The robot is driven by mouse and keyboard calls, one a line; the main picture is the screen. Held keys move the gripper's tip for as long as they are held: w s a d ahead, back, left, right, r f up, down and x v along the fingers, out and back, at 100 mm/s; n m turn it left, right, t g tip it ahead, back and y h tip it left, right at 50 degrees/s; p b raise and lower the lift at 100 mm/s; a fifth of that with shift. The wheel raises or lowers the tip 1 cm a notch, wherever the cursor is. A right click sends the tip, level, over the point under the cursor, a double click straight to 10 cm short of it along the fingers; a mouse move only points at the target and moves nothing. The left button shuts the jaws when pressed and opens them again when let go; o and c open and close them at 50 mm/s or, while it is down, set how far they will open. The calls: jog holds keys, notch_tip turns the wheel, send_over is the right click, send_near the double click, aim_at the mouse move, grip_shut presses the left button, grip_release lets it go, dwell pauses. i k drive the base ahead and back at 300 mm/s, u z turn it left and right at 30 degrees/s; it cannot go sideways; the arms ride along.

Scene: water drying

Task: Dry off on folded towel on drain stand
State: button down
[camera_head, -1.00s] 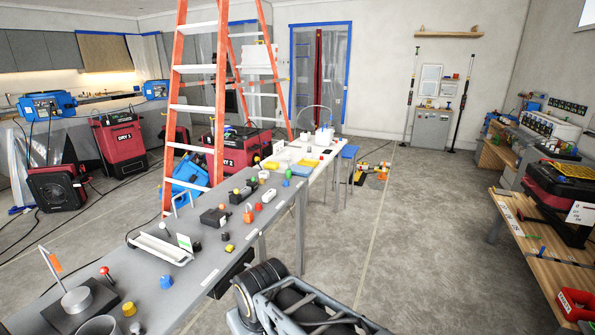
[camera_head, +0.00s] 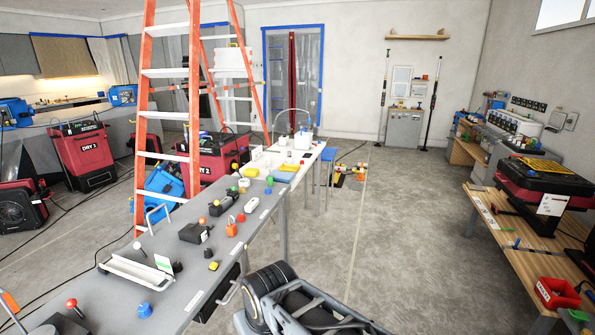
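I cannot pick out a folded towel or a drain stand for certain. A flat yellow item (camera_head: 289,167) lies on the white far end of the long bench, near white containers (camera_head: 303,140). Another flat yellow piece (camera_head: 545,167) lies on top of a red and black case at the right. Both are too small to tell whether they are cloth. My arm's dark links show at the bottom middle, beside the bench. My gripper does not show, so I cannot see whether it holds anything.
The long grey bench (camera_head: 205,272) carries a white tray (camera_head: 150,272), an orange padlock (camera_head: 231,227) and several knobs. An orange ladder (camera_head: 145,120) stands behind it, among red dryers (camera_head: 84,152). A wooden table (camera_head: 535,235) stands at right. The floor (camera_head: 385,235) between is clear.

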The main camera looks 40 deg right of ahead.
aim_at(279, 176)
jog(key=z, duration=0.85)
jog(key=i, duration=0.8)
jog(key=z, duration=0.9)
jog(key=i, duration=2.1)
jog(key=u, duration=1.55)
jog(key=i, duration=0.6)
jog(key=u, duration=0.65)
